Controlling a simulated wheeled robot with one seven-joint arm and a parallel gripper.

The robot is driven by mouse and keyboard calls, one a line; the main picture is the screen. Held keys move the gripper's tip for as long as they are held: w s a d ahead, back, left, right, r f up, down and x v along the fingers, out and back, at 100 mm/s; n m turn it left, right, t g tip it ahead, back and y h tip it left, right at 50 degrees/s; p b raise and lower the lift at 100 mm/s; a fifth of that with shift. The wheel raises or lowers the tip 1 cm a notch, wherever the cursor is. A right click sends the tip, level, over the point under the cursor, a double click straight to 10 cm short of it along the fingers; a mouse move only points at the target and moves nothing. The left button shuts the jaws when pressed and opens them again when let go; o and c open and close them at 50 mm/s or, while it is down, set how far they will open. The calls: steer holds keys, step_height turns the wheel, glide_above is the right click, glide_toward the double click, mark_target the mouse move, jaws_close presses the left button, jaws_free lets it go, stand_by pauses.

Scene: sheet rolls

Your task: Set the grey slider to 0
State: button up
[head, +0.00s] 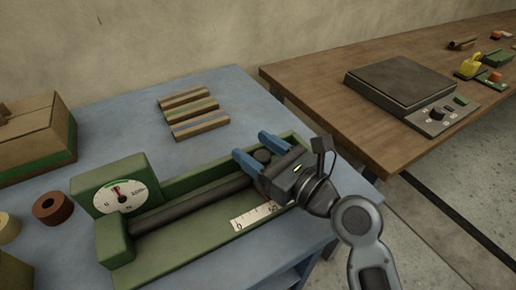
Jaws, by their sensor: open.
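The green device (185,262) lies on the blue table with a dark roller (190,207) along it. A white scale strip (256,217) on its front bed has a 0 towards its left end and a red mark near its right end. My gripper (251,145) is over the device's right end, its two blue fingers apart. A dark grey rounded piece (262,155) shows between the fingers; I cannot tell whether it is the slider or whether the fingers touch it. My gripper and wrist hide the right end of the roller and part of the bed.
A round dial (122,197) is on the device's left block. Striped bars (193,114) lie behind it. A brown ring (53,208) and a cardboard box (35,135) are at left. A wooden table (310,88) at right bears a scale-like device (402,84).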

steer(key=shift+d, duration=0.15)
jaws_close()
stand_by(0.4)
steer(key=shift+s+a+r+p, duration=0.2)
steer(key=shift+s+a+p, duration=0.05)
steer(key=shift+a+p, duration=0.25)
steer(key=s+a+p, duration=0.2)
steer(key=a, duration=0.1)
steer(key=s+a+p, duration=0.1)
steer(key=a+p, duration=0.1)
steer(key=shift+s+a, duration=0.25)
steer(key=shift+s, duration=0.15)
steer(key=shift+s+a+f, duration=0.15)
steer(key=shift+a, duration=0.15)
jaws_free()
